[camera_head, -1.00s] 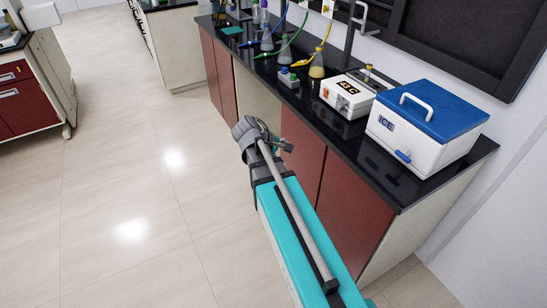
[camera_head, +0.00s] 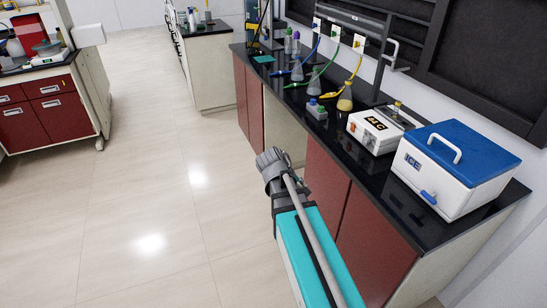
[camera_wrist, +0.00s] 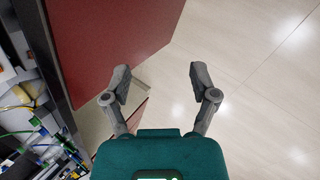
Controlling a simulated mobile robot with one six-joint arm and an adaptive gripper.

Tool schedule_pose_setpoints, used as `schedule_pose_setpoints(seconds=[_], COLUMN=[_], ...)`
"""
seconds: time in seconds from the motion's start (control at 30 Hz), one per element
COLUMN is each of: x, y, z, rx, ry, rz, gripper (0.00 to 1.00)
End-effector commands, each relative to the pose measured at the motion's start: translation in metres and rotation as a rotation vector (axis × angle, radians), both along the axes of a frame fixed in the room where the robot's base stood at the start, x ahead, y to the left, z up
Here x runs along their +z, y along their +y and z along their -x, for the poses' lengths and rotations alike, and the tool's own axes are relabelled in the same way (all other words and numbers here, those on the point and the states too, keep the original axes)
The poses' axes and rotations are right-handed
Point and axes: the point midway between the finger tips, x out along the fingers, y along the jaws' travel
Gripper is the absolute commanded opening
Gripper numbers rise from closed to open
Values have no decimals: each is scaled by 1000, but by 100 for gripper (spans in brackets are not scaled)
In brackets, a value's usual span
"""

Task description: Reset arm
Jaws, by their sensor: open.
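My gripper shows in the wrist view (camera_wrist: 160,85) with its two grey fingers spread wide apart and nothing between them. Floor and part of a red cabinet door lie beyond the fingers. In the head view my teal and grey arm (camera_head: 305,250) reaches up from the bottom, beside the front of the black-topped bench. The gripper's fingertips are hidden there behind the arm's grey end.
The black bench (camera_head: 385,205) holds a blue-lidded ice box (camera_head: 455,165), a white device (camera_head: 375,130) and several flasks, including one with yellow liquid (camera_head: 345,100). Red cabinet doors (camera_head: 325,180) face my arm. Open floor (camera_head: 150,190) lies to the left.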

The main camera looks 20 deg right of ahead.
Motion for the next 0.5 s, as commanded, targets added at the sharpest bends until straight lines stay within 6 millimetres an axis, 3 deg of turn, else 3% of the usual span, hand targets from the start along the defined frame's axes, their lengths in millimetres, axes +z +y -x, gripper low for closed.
schedule_pose_setpoints(seconds=[0.27,0.5], x=[2,10], y=[9,53], z=[6,29], rx=[-28,-168], ry=[-14,-63], rz=[-41,-233], gripper=[76,76])
